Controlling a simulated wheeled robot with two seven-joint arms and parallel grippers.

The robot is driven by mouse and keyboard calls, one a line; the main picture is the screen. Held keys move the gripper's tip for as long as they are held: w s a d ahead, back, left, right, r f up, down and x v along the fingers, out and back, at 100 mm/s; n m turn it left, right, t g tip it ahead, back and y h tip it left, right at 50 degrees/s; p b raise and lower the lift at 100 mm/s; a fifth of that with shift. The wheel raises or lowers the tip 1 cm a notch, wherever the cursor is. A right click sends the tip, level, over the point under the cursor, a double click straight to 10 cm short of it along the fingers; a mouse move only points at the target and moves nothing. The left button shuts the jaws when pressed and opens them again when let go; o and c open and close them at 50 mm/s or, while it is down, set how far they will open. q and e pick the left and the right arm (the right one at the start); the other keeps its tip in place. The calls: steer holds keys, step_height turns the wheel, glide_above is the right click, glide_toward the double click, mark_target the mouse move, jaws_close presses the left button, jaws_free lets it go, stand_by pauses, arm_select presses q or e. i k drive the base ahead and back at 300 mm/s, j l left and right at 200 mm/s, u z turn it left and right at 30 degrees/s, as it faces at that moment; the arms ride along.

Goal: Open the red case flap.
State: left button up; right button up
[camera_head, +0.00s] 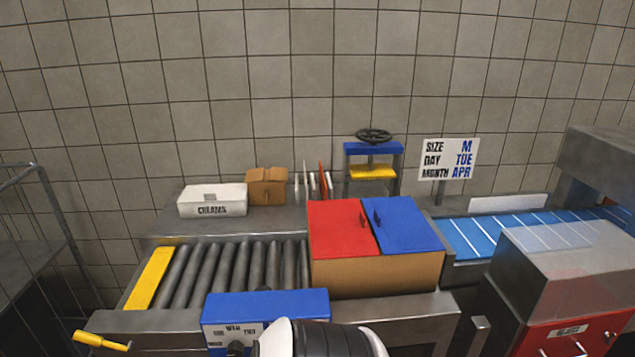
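The cardboard case (377,276) stands on the counter at the right end of the rollers. Its red flap (335,230) covers the left part of the top and lies flat and shut, with a small handle near its right edge. The blue flap (412,236) covers the right part and also lies flat, with a dark handle near its left edge. Neither of my grippers shows in this view. A white and black part at the bottom middle looks like part of my own body.
Metal rollers (235,274) with a yellow strip lie left of the case. A blue control box (265,306) is in front. A blue conveyor (475,240) and a grey machine (555,275) with red drawers stand at right. A white creams box (212,200) sits at the back left.

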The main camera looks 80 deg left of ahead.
mark_target(339, 229)
steer(key=k+j+u, duration=0.15)
steer(key=u, duration=0.3)
steer(key=k+j+u, duration=0.1)
steer(key=u, duration=0.35)
steer(key=j+u, duration=0.4)
steer(key=u, duration=1.2)
steer(key=k, duration=0.05)
